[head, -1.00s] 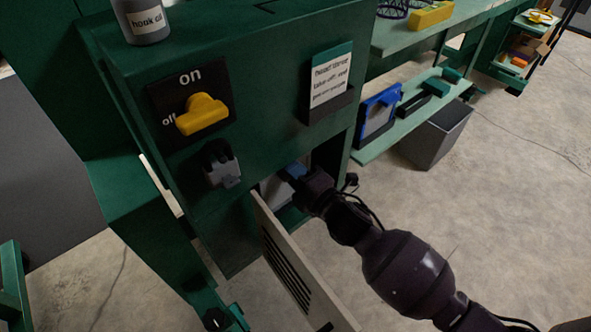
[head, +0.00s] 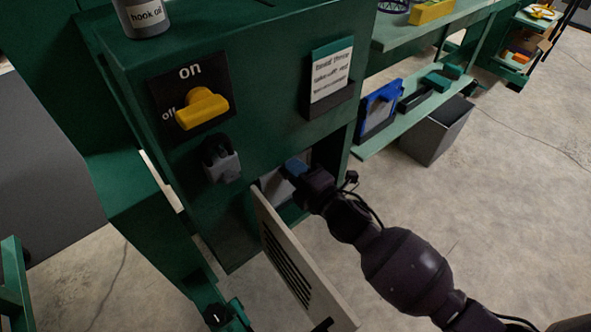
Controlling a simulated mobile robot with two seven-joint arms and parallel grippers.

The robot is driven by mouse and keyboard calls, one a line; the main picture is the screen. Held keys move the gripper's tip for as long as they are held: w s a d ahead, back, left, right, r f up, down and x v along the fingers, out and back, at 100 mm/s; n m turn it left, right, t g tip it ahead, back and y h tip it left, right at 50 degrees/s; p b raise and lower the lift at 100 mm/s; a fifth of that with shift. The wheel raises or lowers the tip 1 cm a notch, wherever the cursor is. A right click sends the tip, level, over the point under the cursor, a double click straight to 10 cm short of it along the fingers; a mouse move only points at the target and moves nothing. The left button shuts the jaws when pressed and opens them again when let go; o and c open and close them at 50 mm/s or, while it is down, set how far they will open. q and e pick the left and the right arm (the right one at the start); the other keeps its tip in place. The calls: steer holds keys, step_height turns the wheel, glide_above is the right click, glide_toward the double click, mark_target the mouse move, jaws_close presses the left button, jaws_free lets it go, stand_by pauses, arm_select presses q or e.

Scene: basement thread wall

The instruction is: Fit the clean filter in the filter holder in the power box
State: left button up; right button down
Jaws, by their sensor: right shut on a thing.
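The green power box (head: 262,150) stands at the centre-left, with its lower opening uncovered. A pale grey filter panel (head: 274,190) with a blue part (head: 296,167) at its upper edge shows inside the opening. My right gripper (head: 304,182) reaches into the opening from the right and is shut on the filter at the blue part. The filter holder is hidden behind the gripper and filter, so I cannot tell whether the filter is seated. My left gripper is not in view.
A beige slatted door (head: 290,265) hangs open below the opening. A yellow switch (head: 203,108) and a grey plug (head: 221,160) are on the box front. A blue-framed panel (head: 380,110) stands on the shelf, above a grey bin (head: 437,130). The floor at right is clear.

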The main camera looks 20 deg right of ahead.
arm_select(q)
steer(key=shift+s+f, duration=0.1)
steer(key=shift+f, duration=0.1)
arm_select(e)
steer(key=shift+f, duration=0.3)
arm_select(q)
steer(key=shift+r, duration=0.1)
arm_select(e)
steer(key=c, duration=1.1)
jaws_free()
steer(key=shift+o, duration=0.2)
arm_select(q)
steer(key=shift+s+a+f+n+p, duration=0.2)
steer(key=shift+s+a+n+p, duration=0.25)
steer(key=shift+p, duration=0.45)
arm_select(e)
steer(key=v, duration=1.1)
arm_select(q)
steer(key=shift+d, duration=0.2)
